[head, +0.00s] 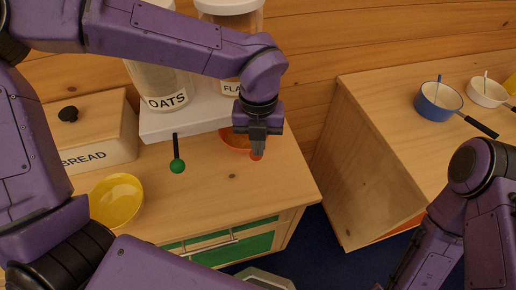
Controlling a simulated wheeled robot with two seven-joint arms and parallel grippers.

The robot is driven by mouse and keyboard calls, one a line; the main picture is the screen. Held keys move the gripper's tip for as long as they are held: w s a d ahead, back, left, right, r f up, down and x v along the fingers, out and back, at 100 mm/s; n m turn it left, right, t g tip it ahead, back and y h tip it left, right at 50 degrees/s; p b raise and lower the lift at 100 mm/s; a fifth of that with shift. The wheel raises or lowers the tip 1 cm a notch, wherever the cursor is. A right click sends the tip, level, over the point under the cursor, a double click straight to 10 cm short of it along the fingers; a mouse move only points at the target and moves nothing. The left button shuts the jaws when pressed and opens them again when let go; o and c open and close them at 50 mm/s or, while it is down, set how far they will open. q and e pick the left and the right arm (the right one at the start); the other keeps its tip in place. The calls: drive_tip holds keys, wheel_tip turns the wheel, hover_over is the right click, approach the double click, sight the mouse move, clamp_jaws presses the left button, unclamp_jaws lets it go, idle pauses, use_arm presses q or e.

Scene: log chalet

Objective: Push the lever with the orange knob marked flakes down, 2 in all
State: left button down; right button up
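The white dispenser (185,122) carries a clear canister marked OATS (160,90) and a canister marked FLA… (231,88), its label partly hidden by my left arm. The lever with the green knob (177,166) hangs under the OATS side. My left gripper (257,150) points down in front of the flakes side, its fingers together. The orange knob (257,156) peeks out at the fingertips; its lever is hidden behind the gripper. Whether they touch, I cannot tell. An orange bowl (233,140) stands behind the gripper, partly covered. My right gripper is out of view.
A bread box (100,140) and a yellow bowl (117,200) stand on the left of the wooden counter (215,200). A gap separates it from the right counter (385,115), which holds a blue pan (437,103) and a white pan (487,92).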

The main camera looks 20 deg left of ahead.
use_arm(q)
drive_tip(key=shift+w+r+p, duration=0.15)
drive_tip(key=shift+r+p, duration=0.2)
drive_tip(key=shift+p, duration=0.05)
drive_tip(key=shift+w+a+r+p, duration=0.1)
drive_tip(key=shift+w+r+p, duration=0.15)
drive_tip(key=shift+w+p, duration=0.2)
drive_tip(key=shift+w+a+r+p, duration=0.1)
drive_tip(key=shift+w+r+p, duration=0.2)
drive_tip(key=shift+w, duration=0.25)
wheel_tip(320, 180, up, 8)
drive_tip(key=p, duration=0.7)
drive_tip(key=shift+d+r, duration=0.2)
drive_tip(key=shift+d, duration=0.05)
drive_tip(key=shift+w, duration=0.1)
drive_tip(key=shift+f, duration=0.15)
